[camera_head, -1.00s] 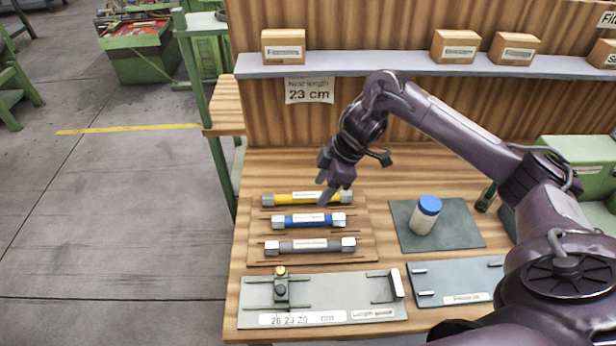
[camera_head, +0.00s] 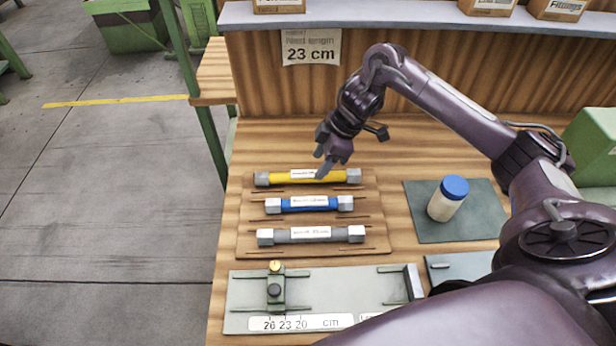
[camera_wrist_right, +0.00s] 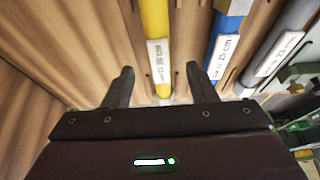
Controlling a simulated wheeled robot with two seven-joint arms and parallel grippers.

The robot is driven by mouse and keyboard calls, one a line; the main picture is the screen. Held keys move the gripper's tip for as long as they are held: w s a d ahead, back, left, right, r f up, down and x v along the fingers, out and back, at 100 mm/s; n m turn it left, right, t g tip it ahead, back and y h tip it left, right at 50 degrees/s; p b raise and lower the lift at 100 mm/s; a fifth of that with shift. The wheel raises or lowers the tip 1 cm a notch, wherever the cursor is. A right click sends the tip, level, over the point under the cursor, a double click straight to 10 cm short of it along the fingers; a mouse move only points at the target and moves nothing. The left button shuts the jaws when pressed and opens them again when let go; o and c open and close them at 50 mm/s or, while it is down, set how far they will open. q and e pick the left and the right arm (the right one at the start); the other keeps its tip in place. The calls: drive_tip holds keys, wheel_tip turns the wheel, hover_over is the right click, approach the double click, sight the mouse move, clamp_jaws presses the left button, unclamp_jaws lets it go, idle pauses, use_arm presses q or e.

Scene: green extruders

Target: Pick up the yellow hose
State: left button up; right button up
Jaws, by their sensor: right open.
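The yellow hose (camera_head: 275,178) lies in the top row of a wooden rack, with grey end fittings and a white label. My right gripper (camera_head: 322,165) is over its right half in the head view. In the right wrist view the yellow hose (camera_wrist_right: 155,25) runs down between the two open fingers of my right gripper (camera_wrist_right: 160,85), which are empty. Whether the fingers reach down beside the hose cannot be told. My left gripper is not in view.
The blue hose (camera_head: 290,205) and grey hose (camera_head: 290,236) lie in the rack (camera_head: 245,215) below the yellow one. A measuring fixture (camera_head: 245,290) is in front. A blue-capped jar (camera_head: 446,205) stands on a green mat (camera_head: 480,225) to the right.

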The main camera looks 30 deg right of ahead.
sight(310, 173)
drive_tip(key=x, duration=0.4)
drive_tip(key=shift+w+a+f+p, duration=0.1)
drive_tip(key=shift+a+p, duration=0.25)
drive_tip(key=shift+p, duration=0.05)
drive_tip(key=shift+w+a+f, duration=0.1)
drive_tip(key=shift+w+f, duration=0.05)
drive_tip(key=shift+f, duration=0.35)
clamp_jaws()
